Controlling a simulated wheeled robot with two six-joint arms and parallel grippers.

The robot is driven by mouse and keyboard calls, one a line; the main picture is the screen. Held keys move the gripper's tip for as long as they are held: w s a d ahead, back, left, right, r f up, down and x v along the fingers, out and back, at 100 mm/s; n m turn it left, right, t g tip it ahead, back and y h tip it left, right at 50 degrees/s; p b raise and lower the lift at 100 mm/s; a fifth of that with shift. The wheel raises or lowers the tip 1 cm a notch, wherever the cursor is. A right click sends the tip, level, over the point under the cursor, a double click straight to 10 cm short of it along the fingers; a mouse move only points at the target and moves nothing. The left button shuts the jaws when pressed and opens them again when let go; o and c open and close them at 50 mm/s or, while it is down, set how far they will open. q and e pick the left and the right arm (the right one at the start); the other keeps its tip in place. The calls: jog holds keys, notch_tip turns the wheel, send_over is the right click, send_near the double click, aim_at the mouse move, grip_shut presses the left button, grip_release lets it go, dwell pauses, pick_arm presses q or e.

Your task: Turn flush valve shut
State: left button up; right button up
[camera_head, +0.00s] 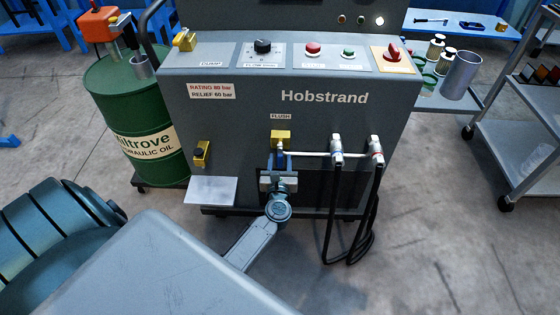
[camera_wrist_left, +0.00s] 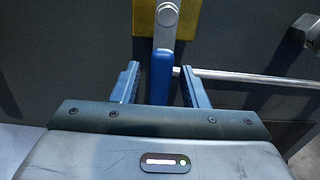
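The flush valve (camera_head: 281,136) is a yellow block on the front of the grey Hobstrand cabinet, under a FLUSH label. In the left wrist view its yellow body (camera_wrist_left: 143,20) is at the top, with a grey lever pivot in front. A blue-gripped handle (camera_wrist_left: 162,78) hangs straight down from it. My left gripper (camera_head: 279,170) is in front of the cabinet, just below the valve. In the wrist view its two fingers (camera_wrist_left: 160,88) are apart, one on each side of the blue handle, with a gap on both sides. My right gripper is not in view.
A horizontal pipe (camera_head: 310,154) runs right from the valve to two hose fittings (camera_head: 337,150) with black hoses (camera_head: 329,215) hanging down. A green oil drum (camera_head: 135,120) stands left. A small plate (camera_head: 213,191) juts out lower left.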

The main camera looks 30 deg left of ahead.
pick_arm(q)
grip_shut()
